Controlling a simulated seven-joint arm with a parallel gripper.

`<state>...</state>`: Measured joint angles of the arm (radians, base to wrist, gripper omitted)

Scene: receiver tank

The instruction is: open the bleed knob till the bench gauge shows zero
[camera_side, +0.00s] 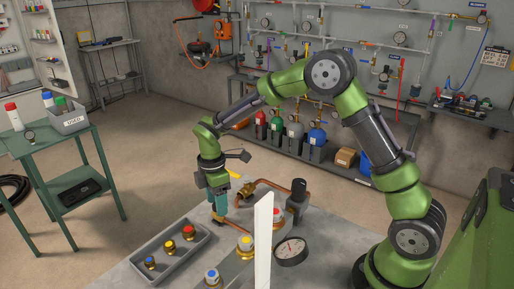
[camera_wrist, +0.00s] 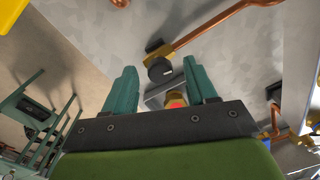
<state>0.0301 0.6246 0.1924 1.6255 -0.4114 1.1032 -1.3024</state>
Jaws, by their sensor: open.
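My gripper (camera_side: 219,208) points down over the workbench (camera_side: 180,222), with its teal fingers beside the copper pipework. In the wrist view the two fingers (camera_wrist: 158,70) stand apart. A brass fitting with a red part (camera_wrist: 176,98) shows between them, and a black-capped fitting (camera_wrist: 160,70) on a copper pipe lies beyond; contact cannot be told. The bench gauge (camera_side: 291,251) has a white dial and lies right of a white upright panel; its reading is too small to tell. Brass fittings with a yellow cap (camera_side: 246,243) and a blue cap (camera_side: 212,277) stand on the bench. Which part is the bleed knob is unclear.
A grey tray (camera_side: 152,276) holds brass fittings with blue, red and yellow tops, left of my gripper. The white panel (camera_side: 263,243) stands upright between gripper and gauge. A green side table (camera_side: 50,145) is far left.

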